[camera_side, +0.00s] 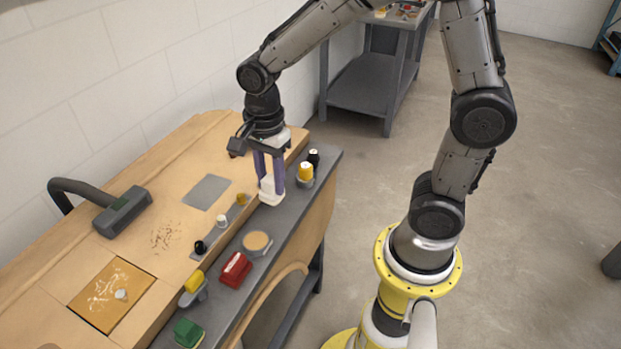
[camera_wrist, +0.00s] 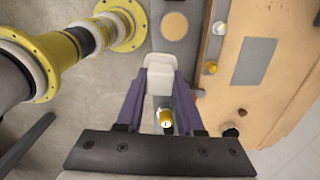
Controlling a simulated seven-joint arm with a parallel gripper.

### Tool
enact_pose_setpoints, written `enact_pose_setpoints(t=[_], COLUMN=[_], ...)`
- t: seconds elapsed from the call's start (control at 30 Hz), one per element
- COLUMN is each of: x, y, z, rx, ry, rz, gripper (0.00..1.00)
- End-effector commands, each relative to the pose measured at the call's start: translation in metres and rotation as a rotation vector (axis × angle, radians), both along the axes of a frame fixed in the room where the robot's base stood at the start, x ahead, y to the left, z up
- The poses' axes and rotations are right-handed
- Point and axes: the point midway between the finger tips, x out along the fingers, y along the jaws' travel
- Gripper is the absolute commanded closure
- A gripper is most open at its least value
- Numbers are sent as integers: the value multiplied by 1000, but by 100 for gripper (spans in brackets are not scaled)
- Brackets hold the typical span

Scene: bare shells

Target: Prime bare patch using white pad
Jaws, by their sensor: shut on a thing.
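A white pad (camera_side: 271,194) is between the purple fingers of my gripper (camera_side: 269,178), which is shut on it. The pad is low over the far end of the grey ledge; I cannot tell if it touches the ledge. In the wrist view the white pad (camera_wrist: 159,80) shows between the fingertips of my gripper (camera_wrist: 160,75). A plain grey rectangle (camera_side: 207,192) on the wooden panel looks like the bare patch; it also shows in the wrist view (camera_wrist: 254,62). It is left of my gripper in the side view.
Yellow-capped (camera_side: 305,172) and black-capped (camera_side: 314,158) bottles stand beside the pad. A tan disc (camera_side: 257,243), red block (camera_side: 236,269) and green block (camera_side: 188,333) lie along the grey ledge (camera_side: 290,228). A grey-headed tool (camera_side: 124,211) and white-streaked orange panel (camera_side: 112,291) are at left.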

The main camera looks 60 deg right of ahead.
Motion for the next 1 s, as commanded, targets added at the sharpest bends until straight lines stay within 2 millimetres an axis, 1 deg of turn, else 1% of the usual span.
enact_pose_setpoints(t=[0.03, 0.13, 0.23, 0.3, 0.47, 0.8, 1.0], x=[12, 27, 32, 31, 29, 28, 29], y=[9, 25, 36, 40, 43, 42, 42], z=[-7, -19, -31, -37, -46, -78, -93], rx=[-1, -1, -1, -1, 0, -1, 0], ry=[4, 4, 3, 2, 1, 3, 1], rz=[14, 41, 72, 84, 94, 93, 93], gripper=[100, 100, 100, 100, 100, 100, 100])
